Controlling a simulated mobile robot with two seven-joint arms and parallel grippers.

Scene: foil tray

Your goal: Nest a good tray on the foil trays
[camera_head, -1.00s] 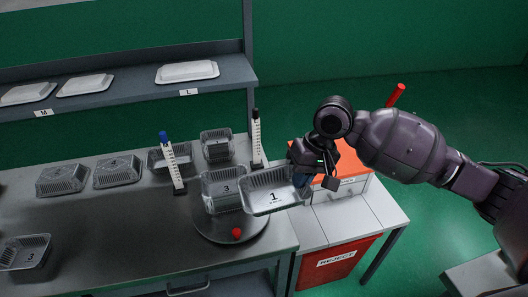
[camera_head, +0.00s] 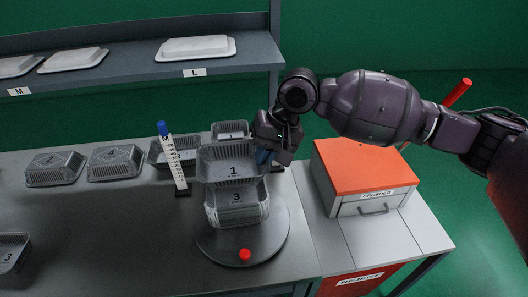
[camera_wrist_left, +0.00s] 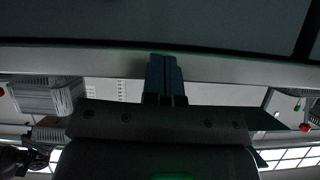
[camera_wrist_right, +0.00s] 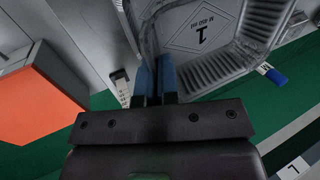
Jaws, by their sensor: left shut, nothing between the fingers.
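A foil tray marked 1 (camera_head: 215,157) is held by its right rim in my right gripper (camera_head: 268,155). It hangs upright, close above and behind the foil tray stack marked 3 (camera_head: 237,212) on a round grey turntable (camera_head: 215,243). I cannot tell whether they touch. In the right wrist view the blue fingers (camera_wrist_right: 155,80) close on the rim of tray 1 (camera_wrist_right: 205,62), whose base shows the number. My left gripper is outside the head view; in the left wrist view its blue fingers (camera_wrist_left: 165,78) are shut and empty.
A scale post with a blue top (camera_head: 172,158) stands left of the turntable. Several other foil trays (camera_head: 55,168) sit on the bench. A red knob (camera_head: 244,254) is on the turntable's front. The orange-topped crusher (camera_head: 360,165) stands right, above a red reject bin (camera_head: 360,283).

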